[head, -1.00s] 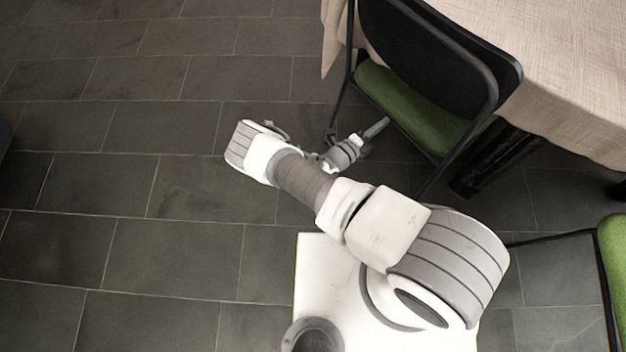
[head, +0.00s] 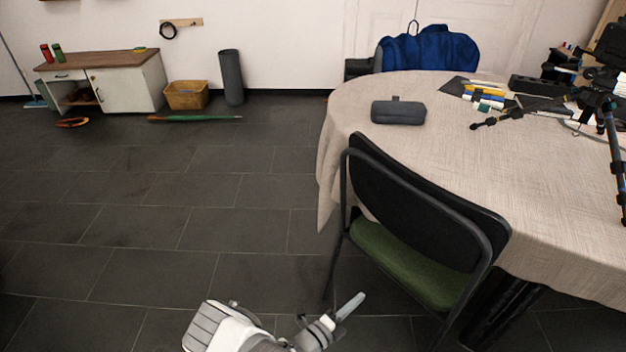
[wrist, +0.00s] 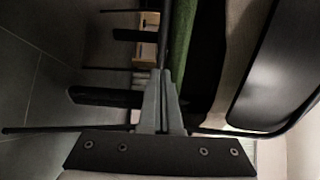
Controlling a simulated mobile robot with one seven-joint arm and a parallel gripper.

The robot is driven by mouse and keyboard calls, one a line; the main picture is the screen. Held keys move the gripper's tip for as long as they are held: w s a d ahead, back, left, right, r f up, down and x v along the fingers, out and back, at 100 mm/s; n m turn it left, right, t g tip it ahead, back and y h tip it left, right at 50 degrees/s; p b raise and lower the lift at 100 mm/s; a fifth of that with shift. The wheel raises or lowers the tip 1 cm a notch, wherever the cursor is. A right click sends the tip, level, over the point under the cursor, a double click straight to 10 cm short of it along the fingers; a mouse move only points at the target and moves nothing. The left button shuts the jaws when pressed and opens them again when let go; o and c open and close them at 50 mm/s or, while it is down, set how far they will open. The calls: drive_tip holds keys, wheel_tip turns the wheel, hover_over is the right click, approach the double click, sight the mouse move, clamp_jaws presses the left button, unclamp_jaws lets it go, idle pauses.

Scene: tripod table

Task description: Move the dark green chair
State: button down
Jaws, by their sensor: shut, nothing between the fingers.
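The dark green chair (head: 405,262) stands at the near left edge of the table, its green seat partly under the tablecloth and its black backrest (head: 430,205) turned toward me. My gripper (head: 350,306) is low, just left of the chair's seat and legs, in the head view. In the wrist view my gripper (wrist: 162,95) has its fingers together and empty. The green seat edge (wrist: 180,50) and the black backrest (wrist: 285,70) lie to the right of the fingers. A thin dark chair leg runs close to the fingertips; I cannot tell whether they touch.
The round table (head: 345,115) with a beige cloth carries a dark case (head: 398,112), pens and a tripod (head: 606,110). A blue bag (head: 430,50) is behind it. A cabinet (head: 130,82), wooden box (head: 187,95) and green umbrella (head: 195,118) are along the back wall. The tiled floor at left is clear.

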wheel_tip(320, 180, up, 28)
drive_tip(key=s+d+m+g+y, duration=0.15)
drive_tip(key=m+g+y, duration=0.25)
drive_tip(key=m+g, duration=1.55)
drive_tip(key=s+d+r+m+t+y, duration=0.1)
drive_tip(key=s+r+m+t+y, duration=0.45)
drive_tip(key=s+r+m, duration=0.45)
drive_tip(key=s+d+r+m+t+y, duration=0.1)
drive_tip(key=s+r+m+t+y, duration=0.45)
drive_tip(key=r+m, duration=0.8)
wheel_tip(320, 180, up, 24)
drive_tip(key=m+t+h+p, duration=0.1)
drive_tip(key=t+p, duration=0.1)
drive_tip(key=p, duration=2.3)
drive_tip(key=shift+s+a+f+m+h, duration=0.2)
drive_tip(key=shift+m+h, duration=0.1)
drive_tip(key=shift+h, duration=0.1)
